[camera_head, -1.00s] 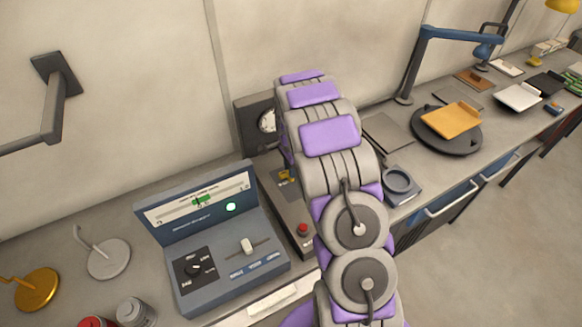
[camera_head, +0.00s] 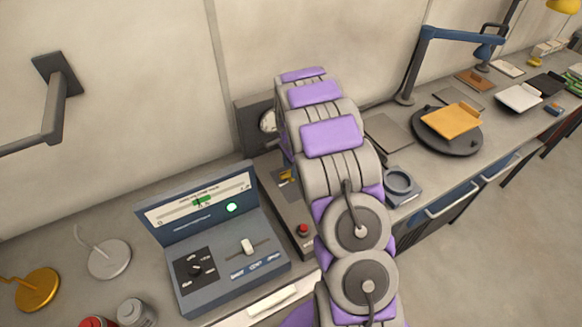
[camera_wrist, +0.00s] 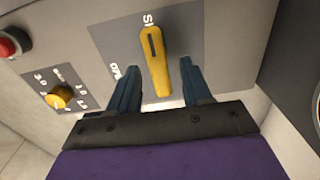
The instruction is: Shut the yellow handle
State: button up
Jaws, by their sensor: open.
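The yellow handle (camera_wrist: 157,62) shows in the wrist view on a grey panel plate, its long side running up and down the picture. Letters stand beside its top and near its left side, only partly readable. My gripper (camera_wrist: 160,80) is open, with one blue finger on each side of the handle's lower part. I cannot tell whether either finger touches it. In the head view a small yellow part (camera_head: 287,176) shows on the grey box (camera_head: 292,205), mostly hidden by my arm.
In the wrist view a red button (camera_wrist: 10,44) and a yellow knob (camera_wrist: 59,97) sit left of the handle. In the head view a blue-grey console (camera_head: 215,245) stands left of my arm. A round black stand (camera_head: 455,140) with an orange plate lies to the right.

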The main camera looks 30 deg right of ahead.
notch_tip(320, 180, up, 16)
jog(key=p, duration=0.1)
jog(key=shift+r, duration=0.15)
dwell(0.6)
